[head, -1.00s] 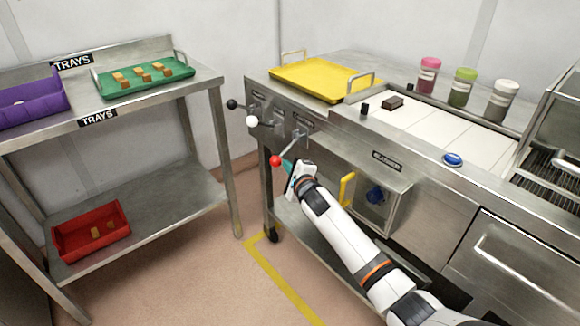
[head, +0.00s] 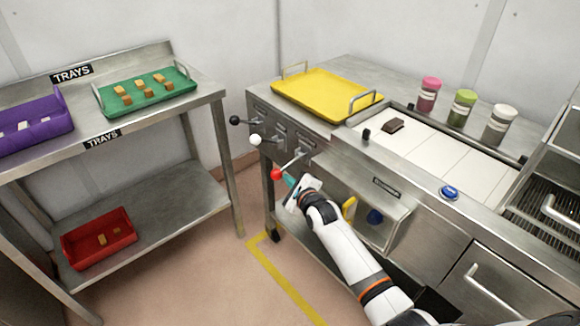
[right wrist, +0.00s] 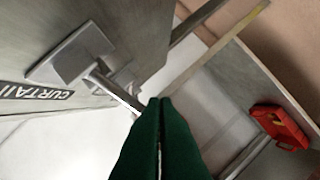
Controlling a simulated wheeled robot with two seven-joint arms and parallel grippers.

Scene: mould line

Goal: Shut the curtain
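Three levers stick out of the front of the steel machine, with a black knob (head: 235,120), a white knob (head: 256,140) and a red knob (head: 277,174). In the right wrist view a lever rod (right wrist: 108,84) comes out of a square plate (right wrist: 75,52) beside a label (right wrist: 38,93) reading CURTAIN. My right gripper (head: 289,182) is at the red knob's lever, close to the knob. Its green fingers (right wrist: 160,105) are together, with the rod running to their tips. The knob is hidden in the wrist view, and I see nothing between the fingers. My left gripper is out of view.
A yellow tray (head: 325,94) lies on the machine top, beside a white belt (head: 440,142) carrying a dark block (head: 393,125). A yellow handle (head: 349,208) stands out right of my gripper. A tray rack (head: 150,215) stands left, with floor between.

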